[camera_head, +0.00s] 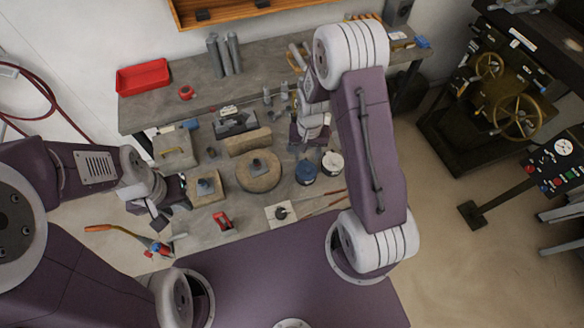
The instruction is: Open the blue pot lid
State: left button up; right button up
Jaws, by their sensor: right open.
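The blue pot (306,172) stands upright on the workbench, right of the round wooden disc, with a dark top that looks closed. My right gripper (307,152) points down just behind the blue pot in the picture, open and apparently empty. Its height above the bench and whether it touches the pot are hard to tell. My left gripper (170,213) hangs by the left front edge of the bench, far from the pot, with its dark fingers apart and nothing seen between them.
A white pot (332,163) stands close beside the blue one on the right. The round wooden disc (258,172) lies to the left. A white square plate (281,214) and thin rods (325,205) lie in front. A red tray (143,77) sits at the back left.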

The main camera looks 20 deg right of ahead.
aim_at(308, 169)
jog(key=f, duration=0.1)
jog(key=d+f, duration=0.1)
jog(key=d+f+p, duration=0.1)
jog(key=shift+f, duration=0.35)
jog(key=f, duration=0.2)
jog(key=a+f+p, duration=0.1)
jog(key=f, duration=0.1)
jog(key=shift+w+a+f, duration=0.1)
jog(key=shift+a+f, duration=0.05)
jog(key=shift+a, duration=0.05)
jog(key=shift+f, duration=0.35)
jog(key=shift+d+f, duration=0.35)
pick_arm(q)
jog(key=shift+w+d+r, duration=0.1)
jog(key=shift+d+r, duration=0.25)
jog(key=shift+r, duration=0.25)
jog(key=shift+d+r, duration=0.3)
jog(key=shift+r, duration=0.3)
pick_arm(e)
jog(key=shift+a, duration=0.1)
grip_shut()
